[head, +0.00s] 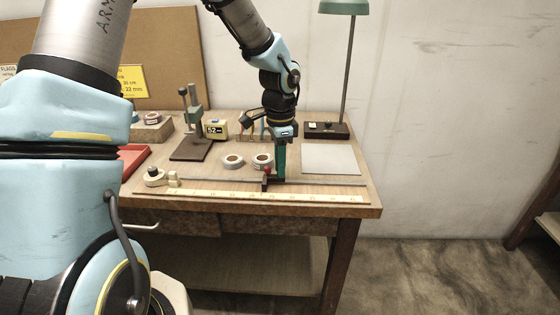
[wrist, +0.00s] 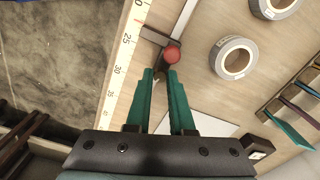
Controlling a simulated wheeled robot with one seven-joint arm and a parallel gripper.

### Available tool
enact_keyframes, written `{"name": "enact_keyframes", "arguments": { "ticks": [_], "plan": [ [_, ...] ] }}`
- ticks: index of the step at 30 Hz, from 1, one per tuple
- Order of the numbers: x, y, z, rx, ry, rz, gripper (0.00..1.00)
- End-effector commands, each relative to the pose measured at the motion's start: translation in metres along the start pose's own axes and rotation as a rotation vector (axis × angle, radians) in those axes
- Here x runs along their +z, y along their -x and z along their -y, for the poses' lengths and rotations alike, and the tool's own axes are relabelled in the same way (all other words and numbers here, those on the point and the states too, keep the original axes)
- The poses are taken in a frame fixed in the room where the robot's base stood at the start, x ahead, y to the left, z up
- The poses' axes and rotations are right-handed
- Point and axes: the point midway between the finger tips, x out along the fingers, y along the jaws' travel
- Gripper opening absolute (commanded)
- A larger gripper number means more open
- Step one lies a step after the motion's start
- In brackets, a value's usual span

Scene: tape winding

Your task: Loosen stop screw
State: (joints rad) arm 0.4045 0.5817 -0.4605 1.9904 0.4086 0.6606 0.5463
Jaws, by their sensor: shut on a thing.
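The dark stop block (head: 266,185) sits on the thin metal rail above the ruler, and a red knob (head: 267,169) stands on it. In the wrist view the red knob (wrist: 172,54) shows just beyond my right fingertip, with the dark stop (wrist: 152,36) beside it. My gripper (head: 279,178) points down at the stop, its teal fingers close together. In the wrist view my gripper (wrist: 160,73) has its tips around a small part of the stop, which I take to be the stop screw. The contact is mostly hidden.
A ruler strip (head: 230,196) runs along the table's front edge. Two tape rolls (head: 232,161) (head: 262,160) lie behind the rail. A grey sheet (head: 331,158) is at right, with a lamp (head: 327,130) behind it.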

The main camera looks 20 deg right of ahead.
Motion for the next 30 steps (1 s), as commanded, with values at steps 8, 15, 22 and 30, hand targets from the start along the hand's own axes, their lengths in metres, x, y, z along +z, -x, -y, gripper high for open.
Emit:
{"name": "enact_keyframes", "arguments": {
  "ticks": [8,15,22,30],
  "plan": [
    [0.0,0.0,0.0,-0.001,0.002,-0.001,0.32],
    [0.0,0.0,0.0,-0.001,0.003,0.0,0.51],
    [0.0,0.003,0.001,-0.002,0.003,0.0,0.51],
    [0.0,0.044,0.002,-0.006,0.004,-0.003,0.51]
  ]
}}
